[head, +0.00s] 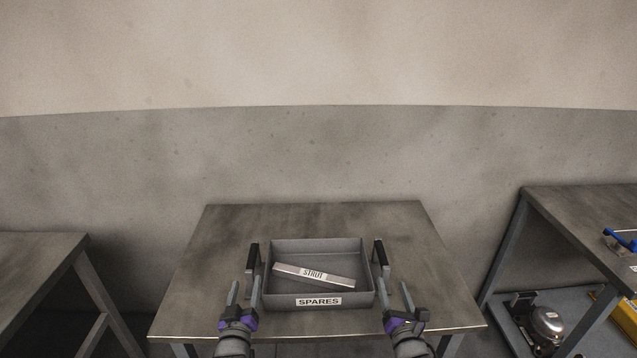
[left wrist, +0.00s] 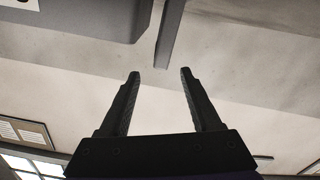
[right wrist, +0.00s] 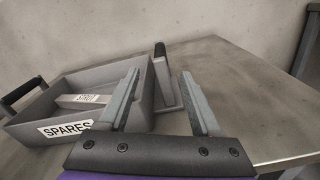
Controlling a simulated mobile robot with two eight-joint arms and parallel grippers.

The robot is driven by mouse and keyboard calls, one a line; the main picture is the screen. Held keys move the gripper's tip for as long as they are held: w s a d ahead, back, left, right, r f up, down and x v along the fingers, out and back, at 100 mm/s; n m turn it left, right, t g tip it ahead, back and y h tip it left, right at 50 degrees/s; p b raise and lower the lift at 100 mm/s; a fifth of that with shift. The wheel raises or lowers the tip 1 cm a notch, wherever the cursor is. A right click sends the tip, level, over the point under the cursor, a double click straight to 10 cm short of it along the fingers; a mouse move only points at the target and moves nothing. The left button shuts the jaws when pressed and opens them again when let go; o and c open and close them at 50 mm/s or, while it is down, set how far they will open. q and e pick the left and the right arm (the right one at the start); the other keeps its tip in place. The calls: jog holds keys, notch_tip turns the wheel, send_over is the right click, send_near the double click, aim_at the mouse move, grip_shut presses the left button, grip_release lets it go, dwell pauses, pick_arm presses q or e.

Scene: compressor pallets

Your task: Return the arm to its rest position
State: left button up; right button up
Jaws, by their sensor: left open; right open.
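A grey bin labelled SPARES (head: 318,301) rests on the middle table, with a black-gripped handle at each side. A light metal bar labelled STRUT (head: 313,274) lies slanted inside it. My left gripper (head: 244,285) is open and empty, just left of the bin's front, near the left handle (head: 253,256). My right gripper (head: 394,286) is open and empty, just right of the bin's front, near the right handle (head: 379,252). In the right wrist view, the fingers (right wrist: 158,85) stand apart with the bin (right wrist: 110,75) to the left. The left wrist view shows spread fingers (left wrist: 157,75) with nothing between them.
The middle table (head: 400,225) is bare around the bin. A left table (head: 40,250) and a right table (head: 580,210) stand apart from it. A blue item (head: 619,237) lies on the right table.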

jog(key=s+d+r+m+g+h+p, duration=0.2)
jog(key=s+r+m+g+p, duration=0.5)
jog(key=s+m, duration=0.8)
pick_arm(q)
jog(key=s+r+m+g+p, duration=0.2)
jog(key=s+r+g, duration=0.2)
jog(key=s, duration=1.2)
jog(key=s+d+r+m+g+p, duration=0.1)
jog(key=s+r+g, duration=0.3)
jog(key=s+g, duration=0.4)
jog(key=s+m+p, duration=0.1)
jog(key=s, duration=0.6)
jog(key=shift+s+r+h, duration=0.2)
jog(key=shift+s+h, duration=0.1)
jog(key=shift+s, duration=0.1)
pick_arm(e)
jog(key=s+a+m+g, duration=0.1)
jog(key=s+m+g, duration=0.1)
jog(key=s+m, duration=0.6)
jog(key=s+a+r+m+g+y, duration=0.1)
jog(key=s+m+g, duration=0.2)
jog(key=s+m, duration=0.5)
jog(key=shift+s+a+r+m, duration=0.3)
jog(key=shift+s+m, duration=0.1)
jog(key=shift+m, duration=0.4)
